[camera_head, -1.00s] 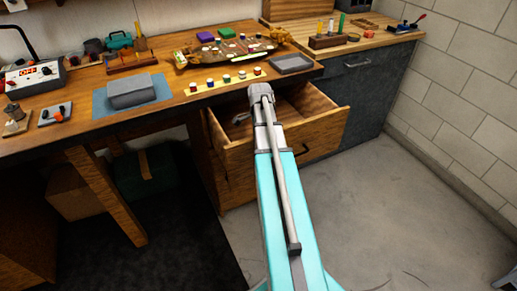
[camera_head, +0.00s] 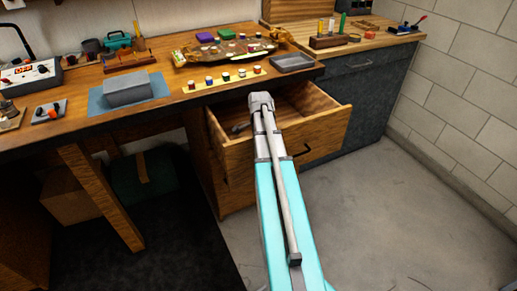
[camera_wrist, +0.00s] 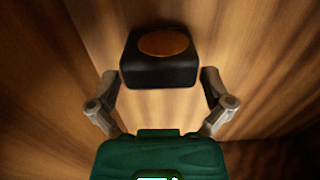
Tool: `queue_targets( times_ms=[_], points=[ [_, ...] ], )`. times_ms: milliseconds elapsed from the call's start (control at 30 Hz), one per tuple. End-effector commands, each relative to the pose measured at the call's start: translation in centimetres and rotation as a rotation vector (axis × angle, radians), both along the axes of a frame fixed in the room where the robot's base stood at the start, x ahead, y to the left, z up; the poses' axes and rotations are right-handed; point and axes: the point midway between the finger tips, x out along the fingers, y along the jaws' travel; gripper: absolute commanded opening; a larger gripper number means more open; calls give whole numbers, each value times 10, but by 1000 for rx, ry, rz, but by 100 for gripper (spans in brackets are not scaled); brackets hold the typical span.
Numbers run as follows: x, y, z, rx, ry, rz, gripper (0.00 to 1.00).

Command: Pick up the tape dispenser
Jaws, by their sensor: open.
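In the wrist view a black block with rounded edges and an orange-brown oval top (camera_wrist: 160,62) lies on the wooden drawer floor; it appears to be the tape dispenser. My gripper (camera_wrist: 160,88) is open. Its two grey fingers stand apart at the left and right of the block's near end, and nothing is held between them. I cannot tell whether either finger touches the block. In the head view my arm reaches into the open wooden drawer (camera_head: 232,158); the block is hidden there behind the arm and the drawer front.
The drawer walls stand close around my gripper. Above is the workbench with a grey tray (camera_head: 292,63), a row of small paint pots (camera_head: 227,77) and a grey box (camera_head: 126,90) on a blue mat. A dark cabinet (camera_head: 365,105) stands right of the drawer. The floor at right is clear.

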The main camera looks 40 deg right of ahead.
Motion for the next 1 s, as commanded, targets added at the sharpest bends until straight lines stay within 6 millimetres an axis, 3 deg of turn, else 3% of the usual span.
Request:
queue_targets(
  times_ms=[300,633,1000],
  points=[
    [-1,-1,0,0,0,-1,100],
    [0,-1,0,0,0,-1,41],
    [0,0,2,0,0,-1,41]
  ],
)
